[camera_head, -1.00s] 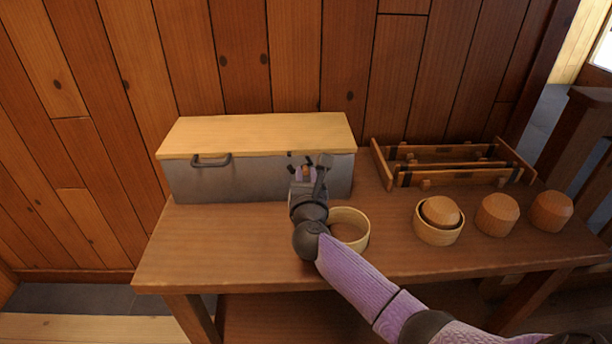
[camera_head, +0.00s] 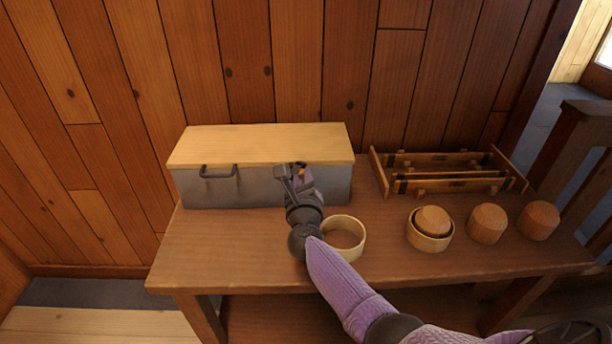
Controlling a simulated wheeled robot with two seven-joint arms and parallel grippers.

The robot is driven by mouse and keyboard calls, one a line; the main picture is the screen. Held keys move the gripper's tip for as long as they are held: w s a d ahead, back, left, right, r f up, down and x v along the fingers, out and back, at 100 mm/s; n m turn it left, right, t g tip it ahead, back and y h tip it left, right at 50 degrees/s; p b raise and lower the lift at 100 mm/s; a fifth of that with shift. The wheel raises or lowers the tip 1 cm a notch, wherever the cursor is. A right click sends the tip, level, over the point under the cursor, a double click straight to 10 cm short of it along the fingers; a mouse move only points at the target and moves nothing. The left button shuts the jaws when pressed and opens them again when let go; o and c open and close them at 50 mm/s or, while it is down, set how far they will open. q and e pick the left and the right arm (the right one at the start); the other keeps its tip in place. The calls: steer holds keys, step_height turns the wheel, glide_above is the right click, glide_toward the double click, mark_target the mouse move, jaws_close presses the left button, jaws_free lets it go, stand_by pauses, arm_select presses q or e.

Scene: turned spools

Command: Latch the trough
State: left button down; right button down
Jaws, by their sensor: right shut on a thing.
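The trough is a long grey box (camera_head: 255,193) with a pale wooden lid (camera_head: 262,145) lying closed on top. A dark handle (camera_head: 218,171) sits on the left of its front. My right gripper (camera_head: 292,174) is at the right part of the trough's front, just under the lid's front edge. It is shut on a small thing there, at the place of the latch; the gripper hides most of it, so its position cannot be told. My left gripper is not in view.
A round wooden ring (camera_head: 343,237) stands beside my right wrist. A wooden rack (camera_head: 450,173) is behind on the right. One turned spool (camera_head: 432,220) sits in another ring (camera_head: 428,239); two more spools (camera_head: 487,223) (camera_head: 539,220) stand to its right. The front left of the table (camera_head: 215,247) is clear.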

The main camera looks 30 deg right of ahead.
steer(key=shift+w+a+r+n+p, duration=0.15)
steer(key=shift+r+n+p, duration=0.1)
steer(key=shift+n, duration=0.35)
steer(key=shift+a+r+n+p, duration=0.1)
steer(key=shift+n+p, duration=0.1)
steer(key=shift+n, duration=0.4)
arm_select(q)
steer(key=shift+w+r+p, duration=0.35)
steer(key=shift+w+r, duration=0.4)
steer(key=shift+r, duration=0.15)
arm_select(e)
steer(key=shift+w+a+r+n, duration=0.1)
steer(key=shift+n, duration=0.45)
steer(key=shift+w+a+n, duration=0.1)
steer(key=shift+n, duration=0.45)
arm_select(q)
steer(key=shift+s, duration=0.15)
arm_select(e)
steer(key=c, duration=0.5)
jaws_free()
steer(key=shift+c, duration=0.2)
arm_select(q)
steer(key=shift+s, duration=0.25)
